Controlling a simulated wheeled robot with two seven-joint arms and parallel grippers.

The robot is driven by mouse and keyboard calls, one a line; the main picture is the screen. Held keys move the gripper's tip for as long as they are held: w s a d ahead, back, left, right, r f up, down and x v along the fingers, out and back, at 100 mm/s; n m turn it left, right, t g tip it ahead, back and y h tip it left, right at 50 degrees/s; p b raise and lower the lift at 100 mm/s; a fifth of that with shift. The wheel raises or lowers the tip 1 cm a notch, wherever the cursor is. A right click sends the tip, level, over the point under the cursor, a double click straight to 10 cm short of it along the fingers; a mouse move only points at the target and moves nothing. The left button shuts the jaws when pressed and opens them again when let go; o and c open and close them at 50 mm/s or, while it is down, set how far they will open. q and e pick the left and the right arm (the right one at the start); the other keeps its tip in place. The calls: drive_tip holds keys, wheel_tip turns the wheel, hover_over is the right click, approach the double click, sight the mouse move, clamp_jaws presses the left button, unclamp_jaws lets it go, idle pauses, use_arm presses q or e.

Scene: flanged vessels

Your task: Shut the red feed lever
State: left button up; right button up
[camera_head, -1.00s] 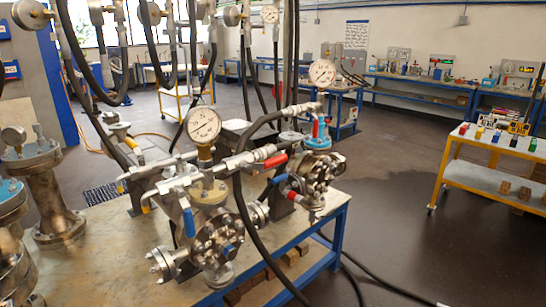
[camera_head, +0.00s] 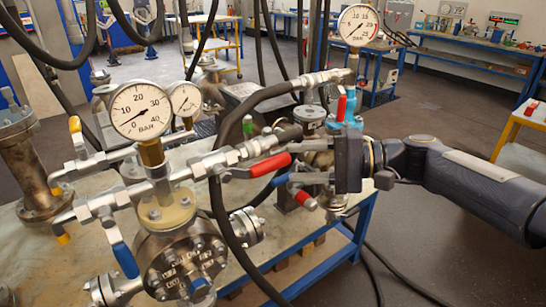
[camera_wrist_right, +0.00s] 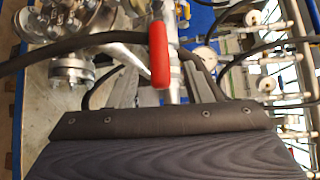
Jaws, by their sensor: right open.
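A red lever (camera_head: 265,165) lies roughly level along the silver valve pipe in the head view, its free end toward my right gripper (camera_head: 303,163). In the right wrist view the red lever (camera_wrist_right: 159,55) shows between the two grey fingers of my right gripper (camera_wrist_right: 162,83), which are apart. I cannot tell whether they touch it. Another red handle (camera_head: 341,107) stands upright farther back, and a third red handle (camera_head: 305,200) is below my right gripper. No label marks which is the feed lever. My left gripper is not in view.
A large gauge (camera_head: 140,110) and a blue lever (camera_head: 124,260) are on the near flanged vessel (camera_head: 185,262). A black hose (camera_head: 222,215) hangs close to the red lever.

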sight(281, 164)
drive_tip(key=a, duration=0.4)
drive_tip(key=a+f, duration=0.1)
drive_tip(key=a, duration=0.1)
drive_tip(key=shift+w+p, duration=0.3)
drive_tip(key=shift+w, duration=0.1)
drive_tip(key=shift+r, duration=0.1)
drive_tip(key=shift+c, duration=0.5)
clamp_jaws()
